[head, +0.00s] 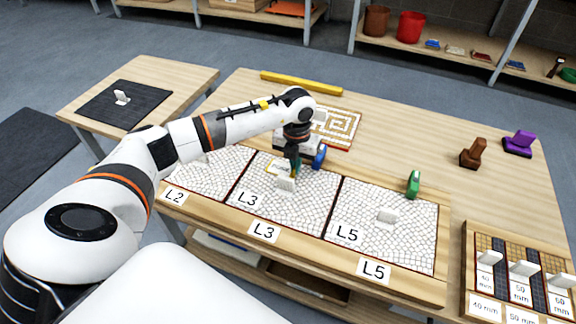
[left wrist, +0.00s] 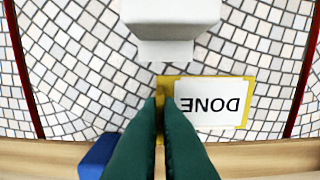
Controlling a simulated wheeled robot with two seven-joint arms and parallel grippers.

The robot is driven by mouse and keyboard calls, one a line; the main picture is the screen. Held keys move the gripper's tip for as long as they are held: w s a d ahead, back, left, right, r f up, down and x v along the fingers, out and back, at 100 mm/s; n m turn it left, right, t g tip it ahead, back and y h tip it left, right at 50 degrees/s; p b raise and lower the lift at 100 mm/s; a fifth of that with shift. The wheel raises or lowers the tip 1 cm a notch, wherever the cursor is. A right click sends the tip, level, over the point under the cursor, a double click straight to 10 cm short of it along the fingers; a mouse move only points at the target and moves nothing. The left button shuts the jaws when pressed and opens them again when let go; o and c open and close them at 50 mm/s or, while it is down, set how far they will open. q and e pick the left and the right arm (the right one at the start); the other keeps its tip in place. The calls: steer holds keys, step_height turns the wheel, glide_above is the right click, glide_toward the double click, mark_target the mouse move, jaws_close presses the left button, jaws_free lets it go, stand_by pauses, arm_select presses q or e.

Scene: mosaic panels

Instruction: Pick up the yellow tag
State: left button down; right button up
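The yellow tag (head: 274,168) is a flat plate with a yellow rim and a white face on the L3 mosaic panel (head: 305,205). In the left wrist view the tag (left wrist: 215,100) reads "DONE", upside down. My left gripper (head: 293,172) is over this panel. In the left wrist view its dark green fingers (left wrist: 160,105) are close together, one on each side of the tag's narrow yellow part, with yellow filling the gap. The fingers hide some of it. I cannot tell whether the tag is lifted. My right gripper is not in view.
A white upright handle (left wrist: 170,25) stands right beside the tag. A blue object (head: 319,157) is close to the left gripper. The L5 panel (head: 365,225) has a green object (head: 413,184) behind it. Brown (head: 473,153) and purple (head: 519,143) objects stand at the right.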

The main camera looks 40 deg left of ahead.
arm_select(q)
steer(key=shift+r, duration=0.15)
